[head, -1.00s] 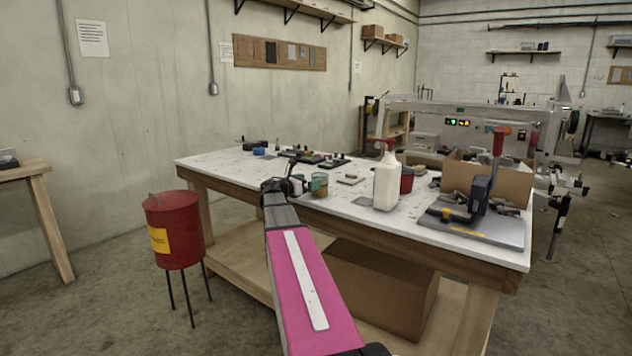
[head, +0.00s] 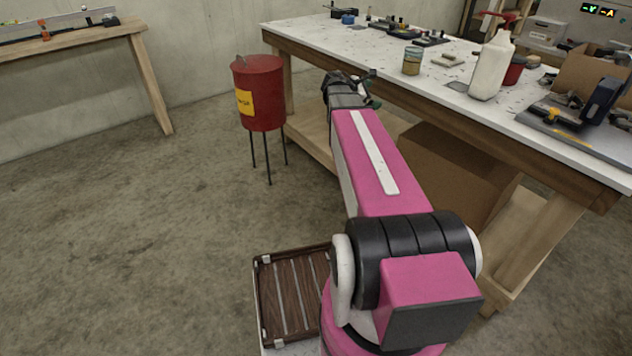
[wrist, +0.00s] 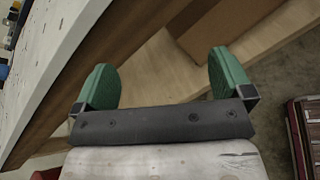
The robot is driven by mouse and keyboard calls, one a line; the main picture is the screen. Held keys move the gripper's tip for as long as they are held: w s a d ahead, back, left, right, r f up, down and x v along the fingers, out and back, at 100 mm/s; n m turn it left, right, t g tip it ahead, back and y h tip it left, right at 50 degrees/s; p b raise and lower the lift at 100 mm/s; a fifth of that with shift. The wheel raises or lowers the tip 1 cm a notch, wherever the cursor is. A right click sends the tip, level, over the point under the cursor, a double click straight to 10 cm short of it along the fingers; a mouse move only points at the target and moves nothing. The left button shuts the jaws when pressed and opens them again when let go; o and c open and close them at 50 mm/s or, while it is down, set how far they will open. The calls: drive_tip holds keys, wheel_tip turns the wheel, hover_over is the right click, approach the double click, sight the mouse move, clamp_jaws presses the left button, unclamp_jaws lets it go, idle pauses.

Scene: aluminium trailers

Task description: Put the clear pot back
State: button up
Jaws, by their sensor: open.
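A small clear pot (head: 412,61) with yellowish-brown contents and a greenish band stands upright on the white-topped workbench (head: 340,38), near its front edge, in the head view. I take it to be the clear pot. My gripper (head: 368,88) is in front of the bench edge, left of and nearer than the pot, and not touching it. In the wrist view my gripper (wrist: 165,80) has its two green fingers wide apart with nothing between them. The pot is not recognisable in the wrist view.
A white bottle with a red top (head: 492,66) and a red tub (head: 515,70) stand right of the pot. A red bin on legs (head: 258,92) stands left of the bench. A cardboard box (head: 450,165) sits on the lower shelf.

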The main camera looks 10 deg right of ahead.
drive_tip(key=s+a+f+m+g+y, duration=0.1)
drive_tip(key=s+a+f+m+y, duration=0.5)
drive_tip(key=s+a+f, duration=0.3)
drive_tip(key=s+a+f+m+g+y, duration=0.1)
drive_tip(key=s+a+f+m+y, duration=0.6)
drive_tip(key=a+f, duration=0.7)
drive_tip(key=s+a+m, duration=0.2)
drive_tip(key=s+a, duration=0.1)
drive_tip(key=shift+a+g, duration=0.15)
drive_tip(key=shift+g, duration=0.25)
